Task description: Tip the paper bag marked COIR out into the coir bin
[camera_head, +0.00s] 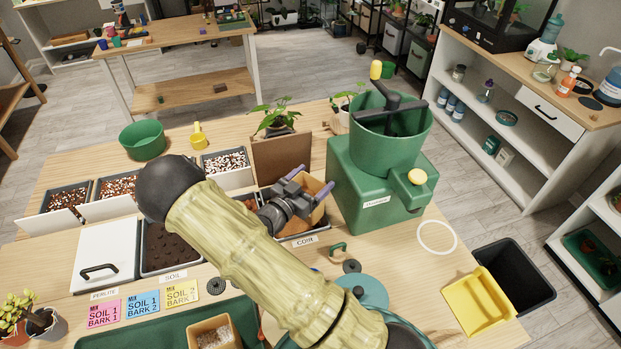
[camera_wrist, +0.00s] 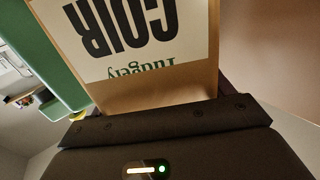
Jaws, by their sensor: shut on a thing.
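My gripper (camera_head: 306,188) is over the coir bin (camera_head: 304,240), whose front label reads COIR, in the head view. It is shut on the paper bag (camera_head: 317,214), a brown bag mostly hidden behind my arm and jaws. In the wrist view the bag (camera_wrist: 165,97) fills the upper middle, its white COIR label upside down in the picture. The bag looks tilted and low over the bin. Its mouth and contents are hidden, and I cannot tell whether any coir has come out. A brown panel (camera_head: 281,157) stands upright behind the bin.
The green machine (camera_head: 362,185) with a hopper stands close right of the bin. The soil bin (camera_head: 168,247) and a white-lidded bin (camera_head: 104,254) are to the left. A yellow scoop tray (camera_head: 478,303) and a black bin (camera_head: 515,273) are at the table's right edge.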

